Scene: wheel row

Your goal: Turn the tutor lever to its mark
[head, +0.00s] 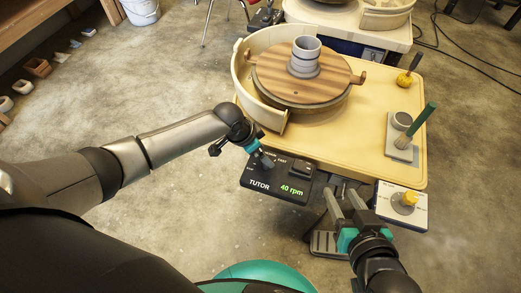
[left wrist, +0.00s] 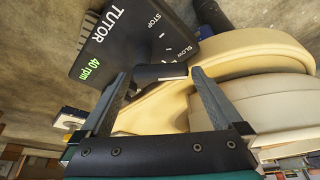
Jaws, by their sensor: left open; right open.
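The black tutor panel (head: 277,187) is fixed at the front edge of the wheel table and its green display reads 40 rpm. It also shows in the left wrist view (left wrist: 112,47), with the words STOP and SLOW. The dark lever (left wrist: 160,73) has a round handle lying between my left fingertips in that view; I cannot tell whether they touch it. My left gripper (head: 264,158) is open over the panel's back edge and hides most of the lever and scale in the head view. My right gripper (head: 346,203) is open and empty, in front of the table.
The cream wheel table (head: 365,125) carries a wooden wheel head (head: 290,83) with a grey pot (head: 305,57), inside a splash pan (head: 243,85). A green-handled brush (head: 416,125) stands at the right. A small white board (head: 412,214) with a yellow knob lies near my right gripper.

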